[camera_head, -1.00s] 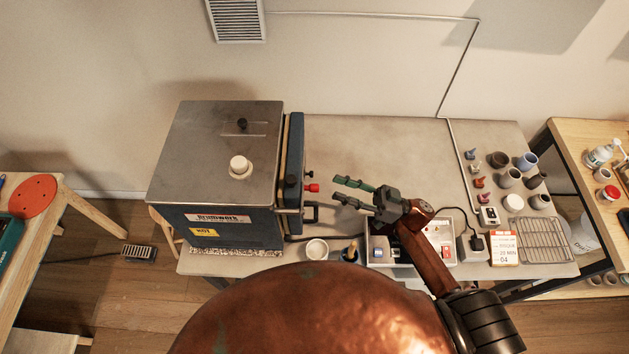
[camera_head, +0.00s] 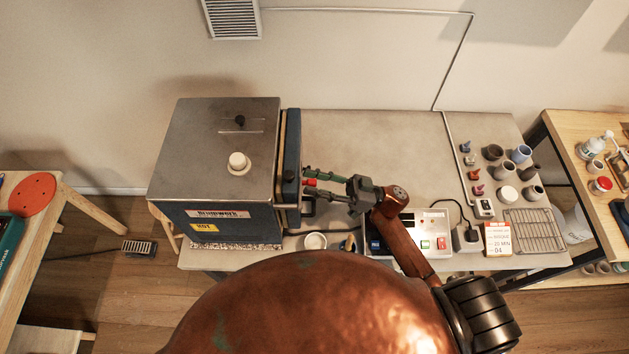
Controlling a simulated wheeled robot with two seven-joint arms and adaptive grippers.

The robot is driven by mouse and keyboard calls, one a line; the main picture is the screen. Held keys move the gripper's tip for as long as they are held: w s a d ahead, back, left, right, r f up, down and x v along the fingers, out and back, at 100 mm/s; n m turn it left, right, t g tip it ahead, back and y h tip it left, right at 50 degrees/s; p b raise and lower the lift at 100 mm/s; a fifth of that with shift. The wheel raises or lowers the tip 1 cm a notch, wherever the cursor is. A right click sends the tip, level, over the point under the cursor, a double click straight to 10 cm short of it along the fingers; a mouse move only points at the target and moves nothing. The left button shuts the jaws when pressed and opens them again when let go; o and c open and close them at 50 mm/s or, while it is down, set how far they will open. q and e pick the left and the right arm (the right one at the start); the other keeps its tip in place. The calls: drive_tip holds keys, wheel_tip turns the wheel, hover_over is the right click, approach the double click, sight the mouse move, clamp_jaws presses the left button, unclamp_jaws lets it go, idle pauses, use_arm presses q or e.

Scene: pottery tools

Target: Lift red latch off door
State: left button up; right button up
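The kiln (camera_head: 215,150) is a box with a grey lid and blue sides at the left of the table. Its door (camera_head: 291,160) is on the right side and looks shut. The red latch (camera_head: 310,182) is a small red knob sticking out to the right from the door. My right gripper (camera_head: 308,182) reaches in from the right with its green fingers spread, one above and one below the red latch. The fingers look open around it; I cannot tell whether they touch it. My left gripper is not in view.
A black door handle (camera_head: 309,207) sits just below the latch. A white cup (camera_head: 315,241) and a control box (camera_head: 436,232) stand along the front edge. Several small pots, a wire rack (camera_head: 534,231) and a card (camera_head: 497,239) are at the right. The table's back middle is clear.

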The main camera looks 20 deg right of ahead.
drive_tip(key=shift+c, duration=0.3)
clamp_jaws()
idle(0.3)
